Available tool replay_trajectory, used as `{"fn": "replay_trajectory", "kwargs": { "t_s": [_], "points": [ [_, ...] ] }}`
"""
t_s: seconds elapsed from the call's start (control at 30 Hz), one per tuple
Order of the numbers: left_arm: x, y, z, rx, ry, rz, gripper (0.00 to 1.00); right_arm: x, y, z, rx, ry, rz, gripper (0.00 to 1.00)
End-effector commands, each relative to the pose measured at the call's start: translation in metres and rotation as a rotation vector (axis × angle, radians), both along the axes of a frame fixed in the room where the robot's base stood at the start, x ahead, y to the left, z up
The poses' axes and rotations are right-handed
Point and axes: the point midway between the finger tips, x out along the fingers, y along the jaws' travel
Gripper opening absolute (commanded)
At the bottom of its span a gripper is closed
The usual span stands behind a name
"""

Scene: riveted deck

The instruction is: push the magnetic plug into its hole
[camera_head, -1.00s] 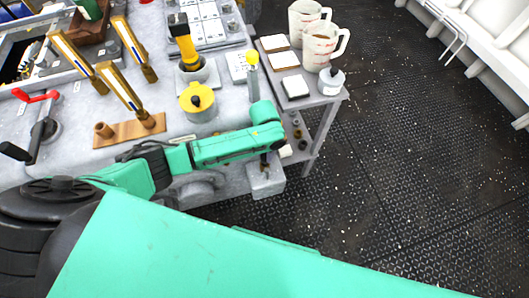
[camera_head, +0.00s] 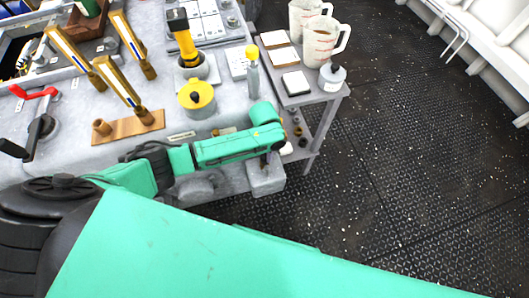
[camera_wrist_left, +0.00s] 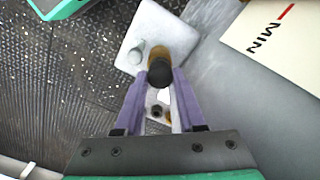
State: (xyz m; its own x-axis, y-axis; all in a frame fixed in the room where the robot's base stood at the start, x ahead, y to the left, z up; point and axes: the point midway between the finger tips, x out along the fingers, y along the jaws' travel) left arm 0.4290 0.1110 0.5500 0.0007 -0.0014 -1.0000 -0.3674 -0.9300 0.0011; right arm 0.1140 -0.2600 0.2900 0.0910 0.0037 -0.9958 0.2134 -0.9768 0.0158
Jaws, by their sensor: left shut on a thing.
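My left gripper (camera_head: 265,163) hangs below the green wrist, over a pale grey block (camera_head: 266,180) at the console's front right corner. In the left wrist view, its purple fingers (camera_wrist_left: 160,84) are shut on a dark-ended plug (camera_wrist_left: 160,72). Brass colour (camera_wrist_left: 175,42) shows just beyond the dark end, over the grey block (camera_wrist_left: 148,22). The hole is hidden behind the plug, so I cannot tell how deep the plug sits. My right gripper is not in view.
A yellow round knob (camera_head: 197,98) and a yellow-topped post (camera_head: 252,68) rise from the console behind the arm. A side shelf (camera_head: 318,96) holds jugs (camera_head: 321,42) and a small bottle (camera_head: 332,78). The dark floor (camera_head: 410,170) on the right is open.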

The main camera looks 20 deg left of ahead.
Motion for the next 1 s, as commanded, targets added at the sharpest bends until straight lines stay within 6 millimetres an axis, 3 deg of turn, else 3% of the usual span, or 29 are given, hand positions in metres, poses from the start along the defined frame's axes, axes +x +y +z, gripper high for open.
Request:
{"fn": "replay_trajectory", "kwargs": {
  "t_s": [0.1,0.13,0.2,0.5,0.6,0.77,1.0],
  "points": [
    [0.000,0.000,-0.003,-0.001,-0.001,0.000,0.00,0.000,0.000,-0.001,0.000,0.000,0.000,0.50],
    [0.000,0.000,-0.002,-0.001,-0.001,0.000,0.46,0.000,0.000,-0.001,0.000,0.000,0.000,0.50],
    [0.000,0.000,-0.002,-0.001,-0.001,0.000,0.73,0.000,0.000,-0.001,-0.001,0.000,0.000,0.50],
    [0.000,0.000,-0.002,-0.001,0.000,0.000,0.73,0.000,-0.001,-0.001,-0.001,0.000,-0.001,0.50],
    [0.000,0.000,0.007,-0.001,-0.001,0.000,0.73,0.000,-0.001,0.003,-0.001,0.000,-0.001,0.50],
    [0.001,-0.001,0.045,-0.004,-0.003,0.000,0.73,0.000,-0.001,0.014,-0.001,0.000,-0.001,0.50],
    [0.000,-0.001,0.115,-0.003,-0.002,-0.001,0.73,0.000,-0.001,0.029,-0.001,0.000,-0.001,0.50]
  ]
}}
